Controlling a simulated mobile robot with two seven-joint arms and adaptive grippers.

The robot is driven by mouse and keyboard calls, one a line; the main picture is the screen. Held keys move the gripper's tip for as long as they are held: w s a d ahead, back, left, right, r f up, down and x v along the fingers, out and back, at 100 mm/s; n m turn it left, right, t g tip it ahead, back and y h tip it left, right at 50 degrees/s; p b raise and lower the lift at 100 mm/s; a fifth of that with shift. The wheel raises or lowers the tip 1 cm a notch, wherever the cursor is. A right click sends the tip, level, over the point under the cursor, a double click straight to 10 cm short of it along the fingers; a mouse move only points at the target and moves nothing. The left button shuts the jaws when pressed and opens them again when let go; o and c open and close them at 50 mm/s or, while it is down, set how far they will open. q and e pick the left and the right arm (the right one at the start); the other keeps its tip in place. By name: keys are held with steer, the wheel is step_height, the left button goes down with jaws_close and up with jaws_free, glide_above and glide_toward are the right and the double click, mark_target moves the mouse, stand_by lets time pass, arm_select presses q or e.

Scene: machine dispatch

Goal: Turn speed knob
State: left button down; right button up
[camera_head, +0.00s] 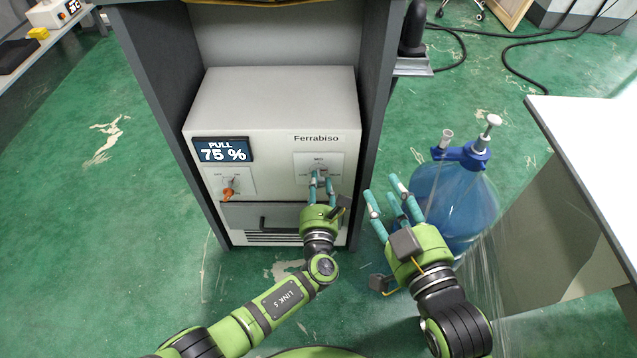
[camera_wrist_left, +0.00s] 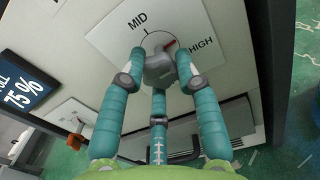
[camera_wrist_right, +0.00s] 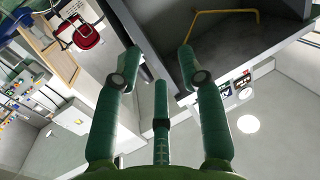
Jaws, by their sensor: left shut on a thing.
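The grey speed knob (camera_wrist_left: 158,68) sits on a white dial plate (camera_wrist_left: 118,42) on the front of the Ferrabiso machine (camera_head: 270,105). Its red pointer (camera_wrist_left: 169,43) lies between the MID and HIGH marks. My left gripper (camera_head: 321,178) is at the plate, its teal fingers shut around the knob; in the left wrist view the fingertips (camera_wrist_left: 160,60) touch its sides. In the head view the fingers mostly hide the knob. The display (camera_head: 223,150) reads PULL 75 %. My right gripper (camera_head: 384,196) is open and empty, right of the machine, its fingers spread.
An orange switch (camera_head: 229,192) is on the machine's lower left, above a drawer (camera_head: 262,218). Dark cabinet walls (camera_head: 378,120) flank the machine. A blue water bottle (camera_head: 455,200) stands close to my right gripper. A white table (camera_head: 600,150) is at the right.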

arm_select(q)
steer(key=shift+d+m, duration=0.1)
steer(key=shift+m, duration=0.2)
arm_select(e)
steer(key=shift+d+f+g+h, duration=0.3)
steer(key=shift+f+g, duration=0.1)
steer(key=shift+f, duration=0.3)
arm_select(q)
steer(key=c, duration=0.9)
jaws_free()
steer(key=s, duration=1.2)
